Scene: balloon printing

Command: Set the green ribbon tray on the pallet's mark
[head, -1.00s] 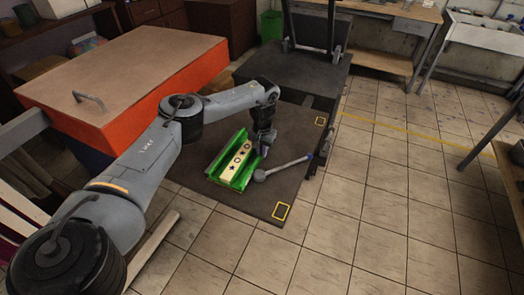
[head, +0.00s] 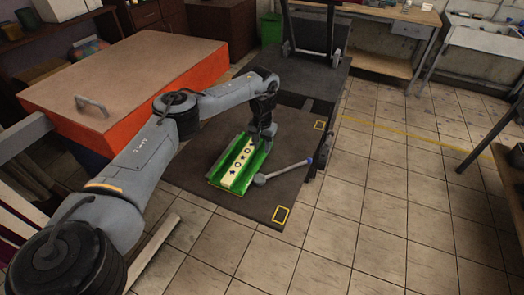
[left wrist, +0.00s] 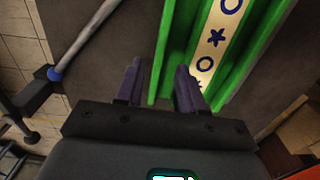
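The green ribbon tray (head: 216,172) lies on the dark pallet (head: 200,184); it holds a cream strip (head: 239,166) with dark stars and rings. Its near side also shows in the left wrist view (left wrist: 262,30). My left gripper (head: 263,139) is at the tray's far end. In the left wrist view its two purple fingers (left wrist: 158,88) stand apart, with the end of a green tray wall between them and a dark gap beside the left finger. Yellow outlined marks are at the pallet's near corner (head: 281,214) and far right corner (head: 320,125). My right gripper is not in view.
A grey rod with a round head and blue end (head: 285,171) lies to the right of the tray. An orange chest (head: 128,118) stands behind my left arm. A dark wheeled cart (head: 312,66) is beyond the pallet. Tiled floor to the right is clear.

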